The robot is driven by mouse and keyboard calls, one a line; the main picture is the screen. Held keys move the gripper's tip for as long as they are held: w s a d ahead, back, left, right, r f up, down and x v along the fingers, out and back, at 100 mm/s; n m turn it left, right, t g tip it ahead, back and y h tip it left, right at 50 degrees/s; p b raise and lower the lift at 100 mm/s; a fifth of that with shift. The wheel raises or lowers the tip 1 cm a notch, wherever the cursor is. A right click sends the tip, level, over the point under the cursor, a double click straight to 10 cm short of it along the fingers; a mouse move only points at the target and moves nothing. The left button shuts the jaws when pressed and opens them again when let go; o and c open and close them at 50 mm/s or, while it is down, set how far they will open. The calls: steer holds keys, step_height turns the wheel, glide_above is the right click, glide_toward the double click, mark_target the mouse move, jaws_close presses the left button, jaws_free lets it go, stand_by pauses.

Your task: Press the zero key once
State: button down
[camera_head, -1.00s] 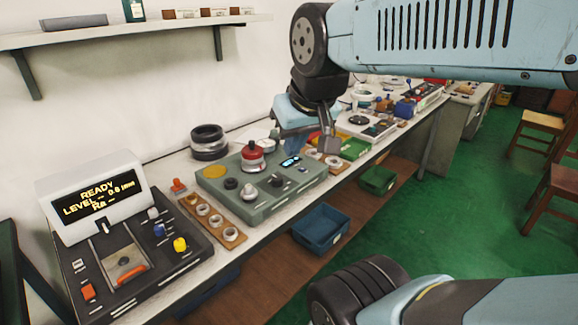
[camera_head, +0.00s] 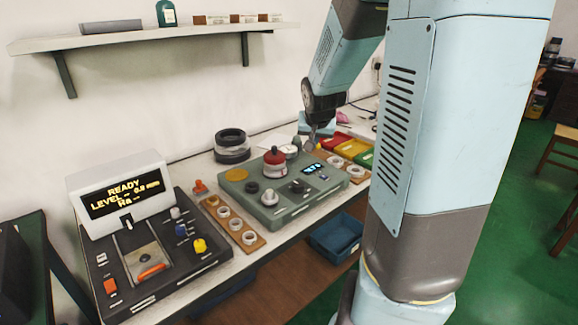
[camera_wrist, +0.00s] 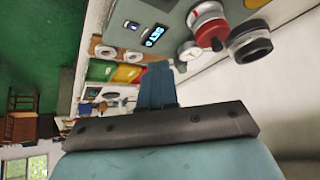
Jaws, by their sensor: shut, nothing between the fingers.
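The zero key cannot be singled out, as the key labels are too small to read. A dark console (camera_head: 191,276) at front left has a white display (camera_head: 122,192) reading READY, and orange, blue and yellow controls, including a yellow knob (camera_head: 199,246). A grey-green unit (camera_head: 294,207) beyond it has a small lit screen (camera_head: 312,170), dark knobs and a red-topped part (camera_head: 274,158). It also shows in the wrist view (camera_wrist: 147,14). My gripper (camera_head: 311,146) is above the bench beyond this unit's far end. In the wrist view its blue fingers (camera_wrist: 157,82) are together and empty.
Wooden strips with pale rings (camera_head: 232,225) lie between the console and the unit. A dark ring stack (camera_head: 232,146) stands behind. Red, yellow and green trays (camera_head: 354,148) lie at the far right. A wall shelf (camera_head: 150,36) hangs above. A blue bin (camera_head: 336,237) is below.

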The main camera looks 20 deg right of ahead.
mark_target(325, 178)
steer(key=w+d+f+m+t+y, duration=0.1)
steer(key=w+d+f+m+t, duration=0.1)
steer(key=w+d+f+m, duration=0.2)
steer(key=w+d+f, duration=0.3)
steer(key=w+d, duration=0.1)
steer(key=d, duration=0.2)
steer(key=shift+w+f+t+y, duration=0.2)
steer(key=shift+t+y, duration=0.1)
steer(key=shift+t, duration=0.1)
steer(key=shift+f, duration=0.15)
steer(key=shift+f, duration=4.3)
steer(key=shift+f, duration=0.1)
steer(key=shift+f, duration=0.25)
steer(key=shift+f, duration=0.35)
steer(key=shift+r, duration=0.8)
